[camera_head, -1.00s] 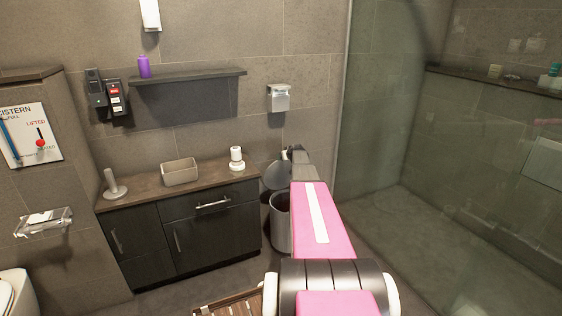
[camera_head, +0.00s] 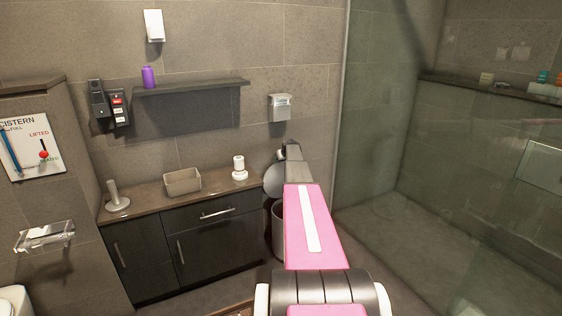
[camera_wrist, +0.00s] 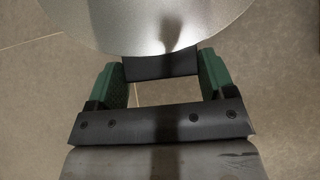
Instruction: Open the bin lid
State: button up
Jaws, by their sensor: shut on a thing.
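The bin (camera_head: 277,232) stands on the floor at the right end of the vanity, partly hidden behind my pink arm. Its round grey lid (camera_head: 274,180) is tilted up above the bin's opening. In the wrist view the lid (camera_wrist: 160,22) is a smooth metal disc across the top, with a dark tab (camera_wrist: 160,67) at its near edge. My gripper (camera_wrist: 162,75) is shut on this tab, with a green-padded finger at each side. In the head view my gripper (camera_head: 282,154) is small and partly hidden at the arm's end, beside the lid.
The dark vanity (camera_head: 190,245) stands left of the bin, bearing a beige box (camera_head: 182,182) and a white dispenser (camera_head: 239,168). A glass shower screen (camera_head: 375,110) rises to the right. A wall shelf (camera_head: 190,87) and a paper holder (camera_head: 280,107) are above.

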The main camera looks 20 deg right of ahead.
jog(key=o, duration=1.2)
jog(key=shift+o, duration=0.2)
jog(key=shift+s, duration=0.1)
jog(key=v, duration=1)
jog(key=shift+s+r, duration=0.25)
jog(key=shift+s, duration=0.05)
jog(key=shift+a, duration=0.1)
